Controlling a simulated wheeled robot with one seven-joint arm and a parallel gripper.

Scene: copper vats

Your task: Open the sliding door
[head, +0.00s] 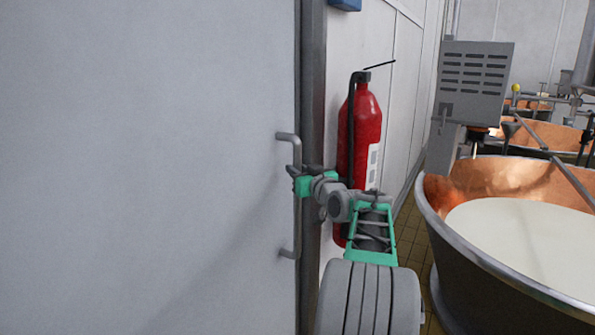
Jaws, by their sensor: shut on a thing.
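The sliding door (150,150) is a large pale grey panel that fills the left half of the head view. A grey metal bar handle (288,137) stands upright near the door's right edge. My gripper (293,178) is at the middle of this handle, coming from the right, and is shut on it. The fingers are small and dark here, and they hide the part of the bar between them. The door's right edge lies beside a dark grey vertical frame post (312,80), and I cannot tell whether there is a gap between them.
A red fire extinguisher (367,125) hangs on the white wall just right of the post, behind my arm. A large copper vat (490,185) with pale liquid stands at the right. A grey vented box (475,80) is above its rim. Tiled floor (408,228) shows between wall and vat.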

